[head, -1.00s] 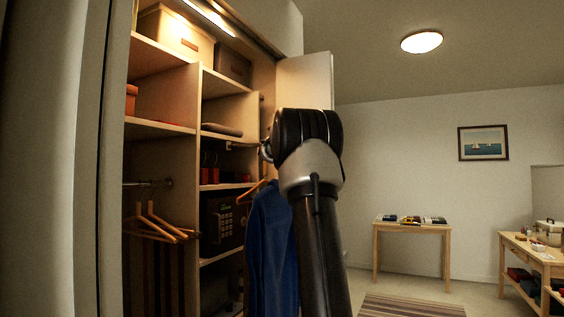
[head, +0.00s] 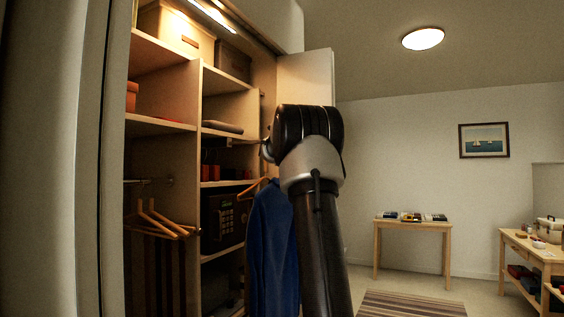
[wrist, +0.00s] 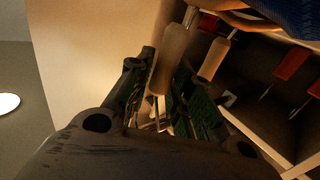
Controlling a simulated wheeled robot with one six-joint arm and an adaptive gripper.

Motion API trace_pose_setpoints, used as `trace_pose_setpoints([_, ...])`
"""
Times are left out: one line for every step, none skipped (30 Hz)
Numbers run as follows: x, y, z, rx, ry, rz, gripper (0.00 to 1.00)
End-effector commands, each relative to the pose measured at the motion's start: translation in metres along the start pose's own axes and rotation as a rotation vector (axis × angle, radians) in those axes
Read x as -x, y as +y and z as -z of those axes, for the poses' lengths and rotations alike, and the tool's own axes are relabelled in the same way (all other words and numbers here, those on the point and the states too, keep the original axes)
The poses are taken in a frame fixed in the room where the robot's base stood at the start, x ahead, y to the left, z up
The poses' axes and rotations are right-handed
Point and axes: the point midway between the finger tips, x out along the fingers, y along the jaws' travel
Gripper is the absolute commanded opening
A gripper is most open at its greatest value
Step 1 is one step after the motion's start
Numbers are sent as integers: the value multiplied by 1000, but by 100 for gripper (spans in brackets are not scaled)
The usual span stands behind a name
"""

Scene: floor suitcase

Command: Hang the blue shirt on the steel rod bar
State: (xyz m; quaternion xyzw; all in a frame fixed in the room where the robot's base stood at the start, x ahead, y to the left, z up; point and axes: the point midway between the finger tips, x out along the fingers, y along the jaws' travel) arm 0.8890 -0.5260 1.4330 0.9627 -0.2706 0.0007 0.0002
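The blue shirt (head: 272,250) hangs on a wooden hanger (head: 253,187) at the right front of the closet, partly behind my arm. In the wrist view a piece of blue shirt (wrist: 290,14) and hanger (wrist: 250,6) show at the top right. The steel rod bar (head: 150,182) is in the left compartment, with empty wooden hangers (head: 160,223) below it. My gripper is mostly hidden behind my arm in the head view.
The closet's open door (head: 306,80) stands behind my arm. Right of the rod, a divider (head: 190,215) separates shelves with a dark safe (head: 222,216). A small table (head: 412,225) and a bench (head: 535,255) stand to the right, with floor between.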

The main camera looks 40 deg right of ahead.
Motion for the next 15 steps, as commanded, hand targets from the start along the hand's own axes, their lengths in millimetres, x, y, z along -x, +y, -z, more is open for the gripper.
trace_pose_setpoints([0, 0, 0, 0, 0, 0, 36])
trace_pose_setpoints([0, 0, 0, 0, 0, 0, 41])
trace_pose_setpoints([0, 0, 0, 0, 0, 0, 41])
trace_pose_setpoints([0, 0, 0, 0, -1, 0, 41])
trace_pose_setpoints([0, 0, 0, 0, -1, 0, 41])
trace_pose_setpoints([0, 0, 0, 0, -1, 0, 41])
trace_pose_setpoints([0, 0, 0, 0, -1, 0, 41])
trace_pose_setpoints([0, 0, 0, 0, -1, 0, 41])
trace_pose_setpoints([0, 0, -2, 0, -3, 0, 41])
trace_pose_setpoints([0, 0, -2, 0, -3, 0, 41])
trace_pose_setpoints([0, 0, -2, 0, -3, 0, 41])
trace_pose_setpoints([2, 0, -1, 0, -3, 0, 41])
trace_pose_setpoints([4, 0, -1, 0, -3, 0, 41])
trace_pose_setpoints([7, 0, -1, 0, -3, 0, 41])
trace_pose_setpoints([12, 0, 0, 0, -3, 0, 41])
